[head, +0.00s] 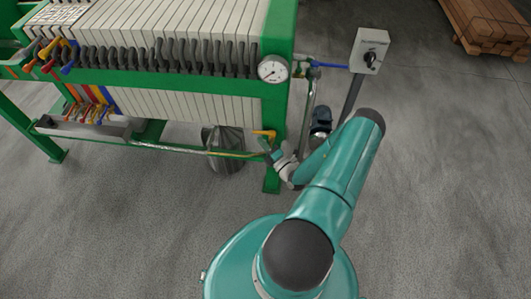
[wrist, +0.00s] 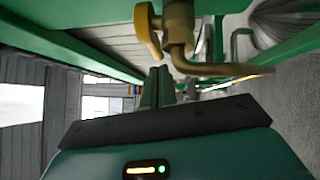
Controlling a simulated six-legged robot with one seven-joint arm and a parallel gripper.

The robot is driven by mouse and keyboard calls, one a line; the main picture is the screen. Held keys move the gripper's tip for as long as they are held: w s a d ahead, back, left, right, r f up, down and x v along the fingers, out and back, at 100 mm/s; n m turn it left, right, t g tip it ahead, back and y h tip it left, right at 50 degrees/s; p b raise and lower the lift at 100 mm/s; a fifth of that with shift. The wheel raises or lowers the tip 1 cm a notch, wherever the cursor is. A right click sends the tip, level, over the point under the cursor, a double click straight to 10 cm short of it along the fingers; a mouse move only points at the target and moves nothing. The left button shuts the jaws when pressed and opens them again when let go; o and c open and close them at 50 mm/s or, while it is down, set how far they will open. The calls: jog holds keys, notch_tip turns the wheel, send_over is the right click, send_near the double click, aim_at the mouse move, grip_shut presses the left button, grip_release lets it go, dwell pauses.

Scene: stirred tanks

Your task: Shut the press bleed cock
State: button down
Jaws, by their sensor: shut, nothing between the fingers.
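The press bleed cock is a small brass valve with a yellow lever (head: 264,133) at the lower right corner of the green filter press frame in the head view. In the wrist view its yellow lever (wrist: 147,28) stands beside the brass body (wrist: 179,25), and a bent brass spout runs right from below the body. My gripper (head: 267,147) is just below the lever in the head view. In the wrist view my gripper (wrist: 158,75) has its fingers together and empty, a little below the lever. Whether they touch it I cannot tell.
The filter press (head: 190,80) with its plates fills the upper left. A pressure gauge (head: 273,69) sits on its corner, and a switch box (head: 369,50) on a post stands to the right. A metal bucket (head: 224,150) is under the press. The floor in front is clear.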

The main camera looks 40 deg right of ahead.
jog(key=shift+w+d+r, duration=0.1)
jog(key=shift+w+d, duration=0.25)
